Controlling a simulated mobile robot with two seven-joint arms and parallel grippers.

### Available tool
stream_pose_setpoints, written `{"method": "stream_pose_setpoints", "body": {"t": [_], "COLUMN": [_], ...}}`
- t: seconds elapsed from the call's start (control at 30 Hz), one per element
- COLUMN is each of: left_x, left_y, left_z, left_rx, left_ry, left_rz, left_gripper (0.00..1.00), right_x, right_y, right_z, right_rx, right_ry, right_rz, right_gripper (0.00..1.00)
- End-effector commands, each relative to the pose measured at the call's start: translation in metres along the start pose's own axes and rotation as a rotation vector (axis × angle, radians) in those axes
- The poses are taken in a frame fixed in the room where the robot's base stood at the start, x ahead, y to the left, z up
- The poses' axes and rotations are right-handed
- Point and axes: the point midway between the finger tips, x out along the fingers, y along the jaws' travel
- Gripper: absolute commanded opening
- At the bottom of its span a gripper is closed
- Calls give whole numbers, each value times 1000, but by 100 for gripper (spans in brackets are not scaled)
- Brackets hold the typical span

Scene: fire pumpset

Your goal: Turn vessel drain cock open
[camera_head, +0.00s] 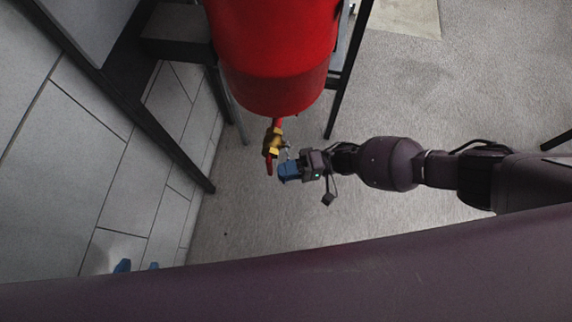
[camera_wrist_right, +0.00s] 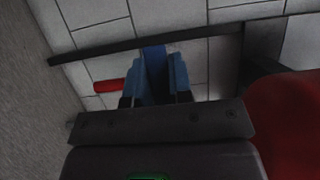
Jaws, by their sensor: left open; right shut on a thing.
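The drain cock is a brass valve (camera_head: 272,141) on a short red pipe below the red vessel (camera_head: 272,60). A red end piece (camera_head: 269,166) hangs below the brass body; a red cylinder (camera_wrist_right: 108,86) also shows left of the fingers in the right wrist view. My right gripper (camera_head: 287,171) is at the cock's right side, its blue fingers close together and shut on part of the cock. My left gripper (camera_head: 138,266) shows only two blue fingertips at the lower left, apart and empty, well away from the cock.
Dark stand legs (camera_head: 344,85) flank the vessel. A dark frame bar (camera_head: 160,135) runs diagonally past the tiled wall (camera_head: 80,150) on the left. Grey floor (camera_head: 430,90) is open to the right.

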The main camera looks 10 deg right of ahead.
Motion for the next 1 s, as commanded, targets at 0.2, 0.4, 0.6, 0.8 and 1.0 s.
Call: {"method": "stream_pose_setpoints", "body": {"t": [0.2,0.4,0.6,0.8,1.0], "left_x": [0,0,0,0,0], "left_y": [0,0,0,0,0], "left_z": [1,2,2,2,1], "left_rx": [0,1,1,1,0], "left_ry": [-2,-4,-4,-4,-2], "left_rz": [0,1,1,1,0], "left_gripper": [43,43,43,43,43], "right_x": [0,0,0,-4,-31], "right_y": [0,0,0,0,0], "right_z": [0,0,0,0,-1], "right_rx": [7,5,4,3,2], "right_ry": [1,1,0,1,2], "right_rz": [-3,-3,-2,-1,2], "right_gripper": [0,40,46,46,46]}}
